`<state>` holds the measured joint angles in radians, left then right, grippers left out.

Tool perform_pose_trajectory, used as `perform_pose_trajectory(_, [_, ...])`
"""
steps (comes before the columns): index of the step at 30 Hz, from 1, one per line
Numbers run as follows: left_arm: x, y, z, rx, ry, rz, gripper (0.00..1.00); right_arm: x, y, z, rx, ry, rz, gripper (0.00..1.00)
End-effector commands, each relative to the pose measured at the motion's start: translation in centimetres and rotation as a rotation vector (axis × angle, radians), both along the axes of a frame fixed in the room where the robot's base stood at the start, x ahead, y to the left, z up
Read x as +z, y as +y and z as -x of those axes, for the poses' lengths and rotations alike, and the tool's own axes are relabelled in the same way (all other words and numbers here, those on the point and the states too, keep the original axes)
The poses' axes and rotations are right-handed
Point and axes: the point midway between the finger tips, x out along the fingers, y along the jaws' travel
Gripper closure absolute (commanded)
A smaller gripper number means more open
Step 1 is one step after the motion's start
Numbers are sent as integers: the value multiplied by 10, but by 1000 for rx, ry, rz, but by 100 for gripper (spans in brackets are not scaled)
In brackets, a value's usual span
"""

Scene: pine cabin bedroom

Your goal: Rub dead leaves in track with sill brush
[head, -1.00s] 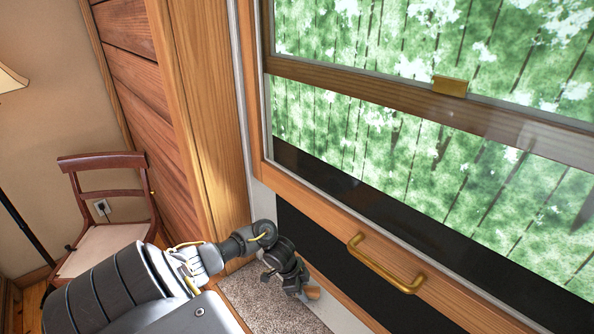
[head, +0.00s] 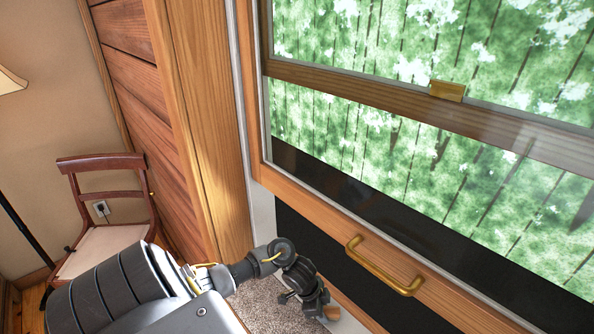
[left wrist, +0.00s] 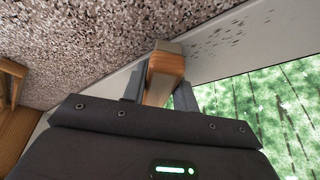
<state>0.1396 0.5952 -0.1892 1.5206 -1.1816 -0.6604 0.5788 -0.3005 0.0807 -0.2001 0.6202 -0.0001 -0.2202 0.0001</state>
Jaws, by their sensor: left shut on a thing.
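My left gripper (head: 322,308) is low beside the window at the bottom of the head view. It is shut on the wooden sill brush (head: 332,313), of which only a small end shows there. In the left wrist view the brush (left wrist: 165,72) is a tan wooden block between the two fingers of the gripper (left wrist: 165,88). Its bristles are hidden. Its far end lies over or against a pale track strip (left wrist: 285,35). Small dark flecks, the dead leaves (left wrist: 215,38), are scattered on the strip just beyond the brush. My right gripper is not in view.
The wooden window sash has a brass handle (head: 385,266) to the right of my gripper and a brass latch (head: 447,90) higher up. A wooden chair (head: 105,205) and a lamp (head: 12,80) stand at the left.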

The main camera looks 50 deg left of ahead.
Motion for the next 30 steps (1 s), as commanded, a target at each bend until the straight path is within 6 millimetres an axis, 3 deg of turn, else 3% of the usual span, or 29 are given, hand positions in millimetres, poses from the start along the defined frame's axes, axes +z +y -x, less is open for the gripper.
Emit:
perform_pose_trajectory(2, [-7, -3, -1, -1, -2, 2, 90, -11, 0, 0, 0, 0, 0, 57])
perform_pose_trajectory(4, [0, 5, -1, -1, -1, -2, 90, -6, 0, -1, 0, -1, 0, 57])
perform_pose_trajectory(30, [-2, 81, -4, -10, 0, -3, 90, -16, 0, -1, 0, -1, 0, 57])
